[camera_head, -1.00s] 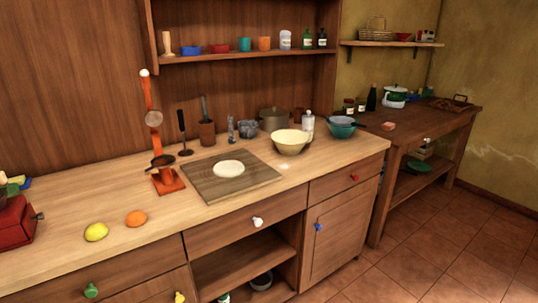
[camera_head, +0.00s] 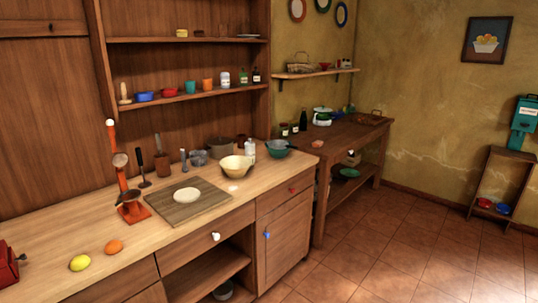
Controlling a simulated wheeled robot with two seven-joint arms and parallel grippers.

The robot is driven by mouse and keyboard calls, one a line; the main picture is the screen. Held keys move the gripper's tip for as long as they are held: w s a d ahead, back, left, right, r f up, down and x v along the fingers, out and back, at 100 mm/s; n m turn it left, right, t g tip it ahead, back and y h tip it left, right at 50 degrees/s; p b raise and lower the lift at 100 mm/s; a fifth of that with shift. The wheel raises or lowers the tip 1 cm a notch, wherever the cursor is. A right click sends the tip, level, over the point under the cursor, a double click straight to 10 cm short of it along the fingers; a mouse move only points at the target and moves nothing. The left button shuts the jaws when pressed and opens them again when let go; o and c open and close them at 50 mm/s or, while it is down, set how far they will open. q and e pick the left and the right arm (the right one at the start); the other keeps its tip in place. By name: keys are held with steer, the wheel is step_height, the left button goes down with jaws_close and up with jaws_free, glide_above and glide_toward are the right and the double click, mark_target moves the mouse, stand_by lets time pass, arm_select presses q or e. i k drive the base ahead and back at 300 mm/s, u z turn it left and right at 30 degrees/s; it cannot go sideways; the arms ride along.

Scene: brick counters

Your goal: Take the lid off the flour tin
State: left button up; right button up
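I cannot make out with certainty which container is the flour tin. A white jar (camera_head: 225,79) with a bluish label stands upright on the lower wall shelf, between an orange cup and a green bottle. Its label is too small to read, and I cannot tell its lid apart. A lidded pot (camera_head: 221,147) stands at the back of the counter, partly hidden by the cream bowl. Neither of my grippers shows in this view.
The wooden counter (camera_head: 98,236) holds a board (camera_head: 170,208) with dough, a cream bowl (camera_head: 236,168), a red-orange stand (camera_head: 133,211), a lemon and an orange. A side table (camera_head: 345,146) stands beyond.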

mark_target(249, 143)
steer(key=z, duration=0.8)
steer(key=i, duration=1.7)
steer(key=z, duration=0.35)
steer(key=i, duration=1.85)
steer(key=u, duration=1.65)
steer(key=i, duration=0.85)
steer(key=u, duration=0.65)
